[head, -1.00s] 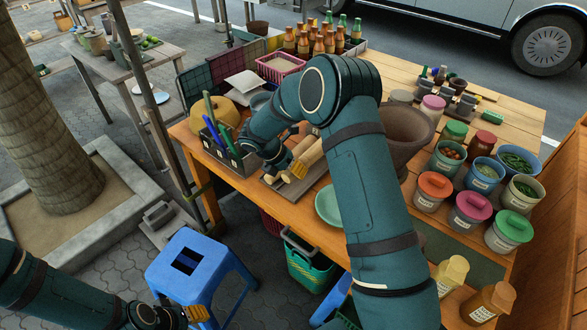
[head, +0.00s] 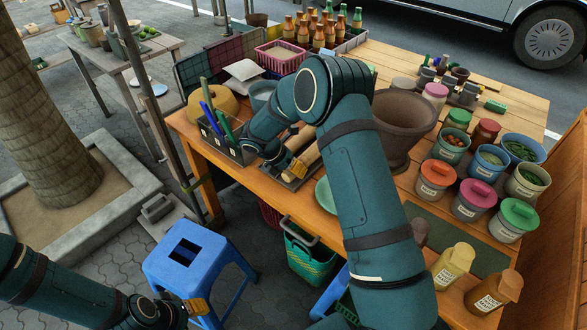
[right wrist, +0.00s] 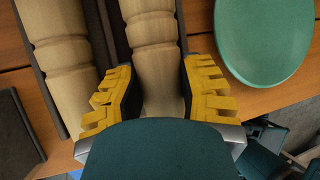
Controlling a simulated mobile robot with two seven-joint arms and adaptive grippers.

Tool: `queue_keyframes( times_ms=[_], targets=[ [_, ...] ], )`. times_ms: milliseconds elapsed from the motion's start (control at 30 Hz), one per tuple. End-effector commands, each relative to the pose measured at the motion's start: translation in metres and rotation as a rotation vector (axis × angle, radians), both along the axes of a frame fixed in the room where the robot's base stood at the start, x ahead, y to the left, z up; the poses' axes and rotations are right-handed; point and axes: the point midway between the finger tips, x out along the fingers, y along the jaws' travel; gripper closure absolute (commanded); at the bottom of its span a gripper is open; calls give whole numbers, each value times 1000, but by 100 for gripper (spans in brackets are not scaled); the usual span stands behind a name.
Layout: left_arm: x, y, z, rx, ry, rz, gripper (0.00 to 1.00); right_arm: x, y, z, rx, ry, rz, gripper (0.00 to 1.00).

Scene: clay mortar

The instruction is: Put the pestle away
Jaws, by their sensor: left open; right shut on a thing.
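A pale turned-wood pestle (right wrist: 152,45) lies lengthwise in a dark tray, between the yellow fingers of my right gripper (right wrist: 158,95), which is shut on it. A second pale turned-wood piece (right wrist: 62,50) lies beside it on the left, apart from the fingers. In the head view the tray (head: 298,186) sits on the wooden table, and my right arm hides much of it. The brown clay mortar (head: 402,118) stands upright to the right, partly behind my arm. My left gripper (head: 196,308) is open and empty, low near the blue stool.
A dark caddy with pens (head: 236,152) stands left of the tray. A green plate (right wrist: 264,38) lies close right of the gripper. Several lidded tubs (head: 472,200) fill the table's right side. A blue stool (head: 186,250) stands on the paving in front.

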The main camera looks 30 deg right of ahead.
Motion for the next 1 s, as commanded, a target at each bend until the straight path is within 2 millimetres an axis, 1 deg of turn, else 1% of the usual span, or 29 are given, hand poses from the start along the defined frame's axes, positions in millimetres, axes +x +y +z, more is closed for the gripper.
queue_keyframes(
  times_ms=[33,100,133,167,200,567,600,633,867,1000],
  targets=[
    [0,0,-1,0,0,0,53,-3,2,-5,4,9,3,100],
    [0,0,-1,0,0,0,53,-3,2,-6,5,10,3,100],
    [0,0,-1,0,0,0,53,-3,2,-6,5,11,3,51],
    [0,0,-1,0,0,0,53,-3,2,-6,6,11,3,40],
    [0,0,-1,0,0,0,53,-3,2,-6,6,11,4,32],
    [0,0,-1,0,0,0,53,-2,5,-6,10,7,8,32],
    [0,0,-1,0,0,0,53,-2,5,-7,11,8,8,40],
    [0,0,-1,0,0,0,53,-2,5,-7,11,8,8,34],
    [0,0,-1,0,0,0,53,-2,6,-6,12,8,9,34],
    [-1,0,4,0,2,-1,53,-1,7,-1,12,7,10,34]
  ],
)
